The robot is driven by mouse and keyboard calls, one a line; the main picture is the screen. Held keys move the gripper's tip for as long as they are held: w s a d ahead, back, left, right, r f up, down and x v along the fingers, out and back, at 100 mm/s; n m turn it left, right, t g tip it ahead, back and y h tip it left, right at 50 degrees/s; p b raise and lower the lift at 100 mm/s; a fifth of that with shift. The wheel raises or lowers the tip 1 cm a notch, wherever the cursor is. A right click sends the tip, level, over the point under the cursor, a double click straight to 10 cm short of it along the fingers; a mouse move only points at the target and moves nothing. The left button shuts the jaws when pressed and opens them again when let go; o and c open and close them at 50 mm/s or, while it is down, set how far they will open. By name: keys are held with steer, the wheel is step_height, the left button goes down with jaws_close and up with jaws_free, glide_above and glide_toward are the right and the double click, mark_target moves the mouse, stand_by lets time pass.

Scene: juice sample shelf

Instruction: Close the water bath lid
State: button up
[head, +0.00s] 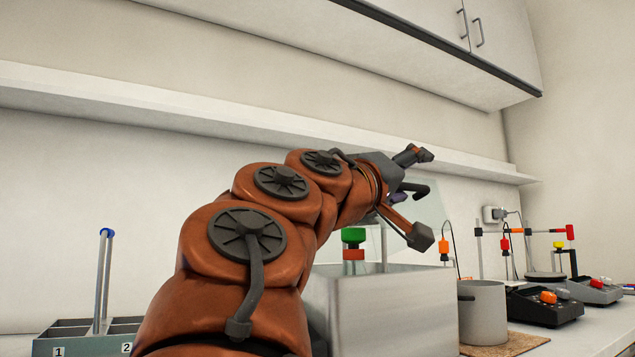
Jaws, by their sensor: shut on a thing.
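The water bath (385,312) is a brushed-steel box on the bench, right of my arm. Its clear lid (432,216) stands raised and tilted above the bath, its panel faint against the wall. A black curved handle (418,190) shows in front of the lid. My gripper (416,196) is above the bath, shut on the lid's handle, with one finger above it and one below. My wrist and arm hide the exact contact and much of the bath's left side. A green and red fitting (353,243) shows at the bath's back left.
A steel pot (482,312) stands right of the bath on a brown mat (510,343). Dark instruments (545,305) with stands and colored clamps are farther right. A numbered rack (75,335) is at the lower left. A wall shelf (250,118) runs behind and above my arm.

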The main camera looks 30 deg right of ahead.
steer(key=shift+o, duration=0.3)
steer(key=shift+s+a+r, duration=0.15)
steer(key=shift+s+a, duration=0.25)
steer(key=shift+a, duration=0.35)
steer(key=shift+s+a+r, duration=0.1)
steer(key=shift+s+a, duration=0.25)
steer(key=shift+a, duration=0.4)
steer(key=shift+s+a, duration=0.45)
steer(key=shift+a, duration=0.25)
steer(key=c, duration=0.3)
steer(key=shift+s+a+f, duration=0.1)
steer(key=shift+a+f, duration=0.35)
steer(key=shift+a, duration=0.2)
steer(key=shift+a+f, duration=0.4)
steer(key=shift+a, duration=0.2)
steer(key=shift+c, duration=0.2)
